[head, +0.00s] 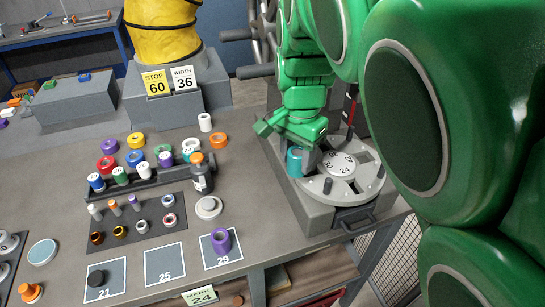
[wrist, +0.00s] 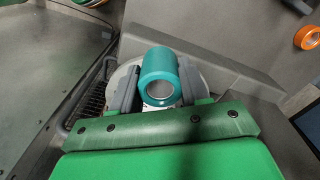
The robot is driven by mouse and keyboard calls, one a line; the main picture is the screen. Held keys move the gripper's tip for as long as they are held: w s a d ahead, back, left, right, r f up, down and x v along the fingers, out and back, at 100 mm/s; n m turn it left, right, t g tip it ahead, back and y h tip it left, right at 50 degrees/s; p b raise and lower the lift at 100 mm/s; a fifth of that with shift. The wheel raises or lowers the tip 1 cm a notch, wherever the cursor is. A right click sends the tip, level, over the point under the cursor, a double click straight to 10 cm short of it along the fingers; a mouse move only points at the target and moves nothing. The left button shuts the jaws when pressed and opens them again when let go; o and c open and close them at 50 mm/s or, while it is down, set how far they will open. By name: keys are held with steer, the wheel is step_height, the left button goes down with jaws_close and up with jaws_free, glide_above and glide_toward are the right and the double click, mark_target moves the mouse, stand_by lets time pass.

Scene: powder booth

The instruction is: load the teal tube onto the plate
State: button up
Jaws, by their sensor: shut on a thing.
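The teal tube (head: 294,163) is a short hollow cylinder at the left side of the round grey plate (head: 322,187). My gripper (head: 297,150) is shut on it, and its green wrist hides part of the plate's far side. In the wrist view the tube (wrist: 160,68) sits between the two grey fingers (wrist: 159,84), its open end towards the camera. The plate's rim shows behind the fingers there. I cannot tell whether the tube touches the plate.
A grey housing (head: 285,185) surrounds the plate, with a handle (head: 358,221) in front. A yellow column (head: 163,30) stands behind.

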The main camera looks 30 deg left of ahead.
steer(key=w+d+m, duration=0.4)
steer(key=w+d, duration=0.4)
steer(key=d, duration=0.5)
steer(key=shift+a+f, duration=0.15)
steer(key=shift+f, duration=1.1)
steer(key=shift+a+f, duration=0.1)
steer(key=shift+f, duration=1.15)
steer(key=shift+f, duration=0.85)
steer(key=o, duration=1.2)
steer(key=shift+r, duration=3.9)
